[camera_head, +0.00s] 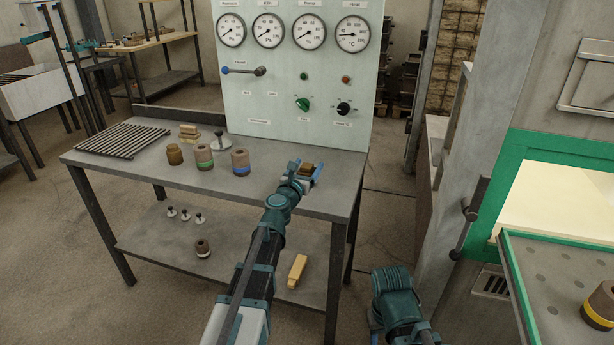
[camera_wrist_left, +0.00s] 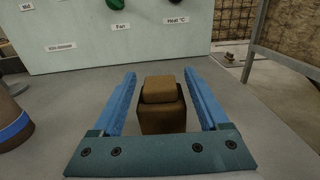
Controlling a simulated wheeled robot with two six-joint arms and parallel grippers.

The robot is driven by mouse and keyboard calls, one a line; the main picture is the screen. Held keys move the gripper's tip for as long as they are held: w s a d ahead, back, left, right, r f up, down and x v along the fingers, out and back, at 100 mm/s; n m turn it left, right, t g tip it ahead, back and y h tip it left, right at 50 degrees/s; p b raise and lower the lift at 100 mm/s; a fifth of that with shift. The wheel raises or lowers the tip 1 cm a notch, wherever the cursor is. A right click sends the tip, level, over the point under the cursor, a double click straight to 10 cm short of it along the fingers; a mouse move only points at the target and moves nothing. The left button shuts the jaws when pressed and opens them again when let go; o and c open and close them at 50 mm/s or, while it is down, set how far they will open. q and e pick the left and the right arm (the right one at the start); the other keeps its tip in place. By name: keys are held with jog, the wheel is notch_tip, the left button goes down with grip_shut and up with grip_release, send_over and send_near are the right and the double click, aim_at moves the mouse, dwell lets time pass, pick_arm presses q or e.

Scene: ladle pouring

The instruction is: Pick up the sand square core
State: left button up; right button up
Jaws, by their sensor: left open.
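The sand square core (camera_head: 308,168) is a brown block with a smaller block-shaped top, standing at the right end of the grey table. In the left wrist view the core (camera_wrist_left: 162,115) stands upright between the two blue fingers, with a gap on each side. My left gripper (camera_head: 304,174) is open around it, and neither finger visibly touches it. The fingers also show in the left wrist view (camera_wrist_left: 159,105). Part of my right arm shows at the bottom of the head view, but no right fingers show.
A blue-banded round core (camera_head: 240,162), a green-banded one (camera_head: 204,157) and a plain brown one (camera_head: 174,154) stand left on the table. A rod grate (camera_head: 122,139) lies further left. The gauge panel (camera_head: 300,75) rises behind. A yellow bar (camera_head: 297,270) lies on the lower shelf.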

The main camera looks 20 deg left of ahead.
pick_arm(q)
jog(key=shift+w, duration=1.25)
grip_shut()
jog(key=shift+r, duration=0.1)
pick_arm(e)
jog(key=shift+r, duration=0.15)
